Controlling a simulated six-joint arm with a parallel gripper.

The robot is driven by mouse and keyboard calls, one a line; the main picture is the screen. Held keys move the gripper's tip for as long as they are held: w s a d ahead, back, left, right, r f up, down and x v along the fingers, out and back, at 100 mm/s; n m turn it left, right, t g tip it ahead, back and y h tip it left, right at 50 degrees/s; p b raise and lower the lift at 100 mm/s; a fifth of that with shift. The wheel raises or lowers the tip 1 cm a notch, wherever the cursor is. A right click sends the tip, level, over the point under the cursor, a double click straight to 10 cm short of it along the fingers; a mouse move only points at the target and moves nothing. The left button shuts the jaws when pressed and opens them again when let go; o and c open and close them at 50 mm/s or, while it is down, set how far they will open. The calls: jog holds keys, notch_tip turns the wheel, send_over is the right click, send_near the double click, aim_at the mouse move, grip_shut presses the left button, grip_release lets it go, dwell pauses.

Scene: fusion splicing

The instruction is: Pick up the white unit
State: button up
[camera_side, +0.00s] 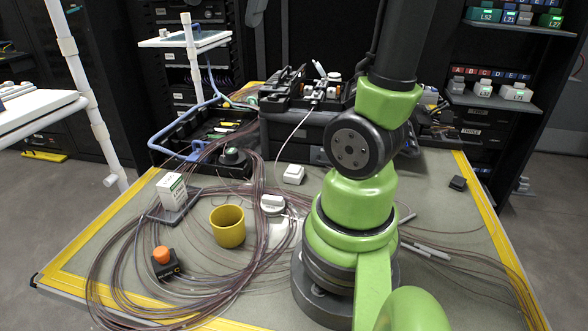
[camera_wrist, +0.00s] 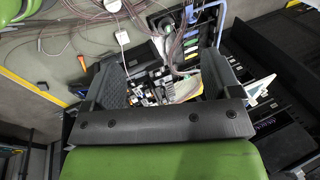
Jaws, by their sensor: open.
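A small white unit (camera_side: 293,174) lies on the grey mat in the side view, in front of the black case and left of my arm. A second rounded white piece (camera_side: 272,204) lies nearer, by the cable coil. In the wrist view, a small white block with a thin cable (camera_wrist: 122,37) shows beyond the left finger, and another white piece (camera_wrist: 113,5) is at the top edge. I cannot tell for certain which is which across views. My gripper (camera_wrist: 157,62) is open and empty, its fingers wide apart above the black equipment. The side view does not show the fingers.
A black case with equipment (camera_side: 310,127) stands at the back of the mat. Loose fibre coils (camera_side: 130,255) spread around a yellow cup (camera_side: 228,227), a white box (camera_side: 172,190) and an orange-topped device (camera_side: 162,257). A blue-handled tray (camera_side: 205,150) is at the back left.

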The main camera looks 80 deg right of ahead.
jog(key=d+m+g, duration=0.2)
jog(key=d+m, duration=0.7)
jog(key=d, duration=0.1)
jog(key=m+g+y, duration=0.1)
jog(key=m+g, duration=0.1)
jog(key=m, duration=0.7)
send_over(294, 168)
jog(key=f, duration=3.2)
jog(key=shift+w+d+f, duration=0.25)
jog(key=shift+w+f, duration=0.05)
jog(key=f, duration=0.5)
jog(key=shift+s+a, duration=0.25)
jog(key=shift+s, duration=0.1)
jog(key=shift+f, duration=0.55)
jog(key=c, duration=1)
